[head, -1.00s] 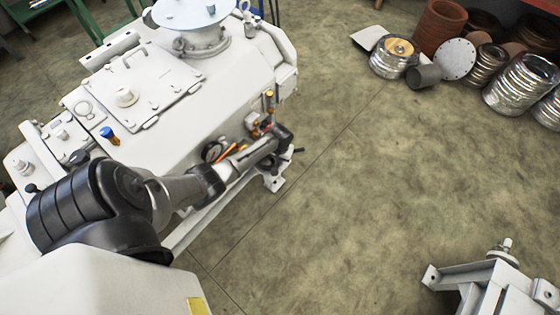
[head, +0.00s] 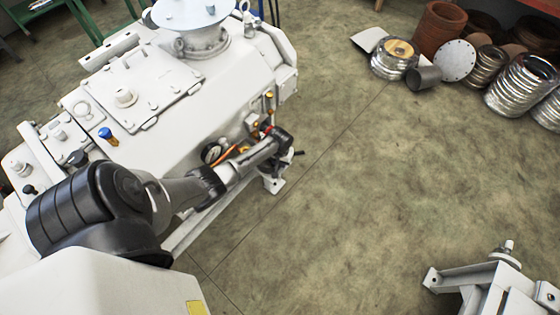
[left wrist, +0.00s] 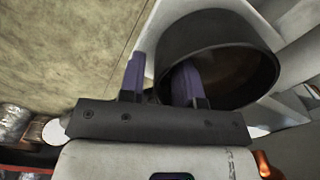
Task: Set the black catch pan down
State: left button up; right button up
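The black catch pan (left wrist: 215,45) is a round, dark, open vessel in the left wrist view, tilted in the picture. My left gripper (left wrist: 160,72) has two purple fingers at its near wall, one outside and one inside the pan, with the rim pinched between them. In the head view my left gripper (head: 284,143) is at the side of the white machine, low by its foot. The pan is mostly hidden there behind the arm, and the surface under it cannot be made out. My right gripper is not in view.
The white vacuum machine (head: 170,110) fills the left, with a gauge (head: 212,152) and an orange part near my arm. Metal hoses (head: 520,85) and a brown pot (head: 438,27) stand back right. A white frame (head: 490,280) is front right. The floor between is clear.

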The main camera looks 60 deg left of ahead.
pick_arm(q)
notch_tip(320, 180, up, 11)
jog(key=p, duration=0.6)
jog(key=s+d+r+m+t, duration=0.1)
jog(key=s+d+r+m, duration=0.15)
jog(key=s+d, duration=0.35)
jog(key=s+d+r+m, duration=0.1)
jog(key=s+d+m, duration=0.3)
jog(key=d, duration=0.5)
jog(key=s+d+r+m+t, duration=0.2)
jog(key=s+d+r+m, duration=0.1)
jog(key=s+d+r, duration=0.7)
jog(key=shift+s+d+r, duration=0.25)
jog(key=shift+d+r, duration=0.3)
jog(key=shift+r+m, duration=0.1)
jog(key=shift+m, duration=0.15)
notch_tip(320, 180, up, 40)
jog(key=p, duration=4)
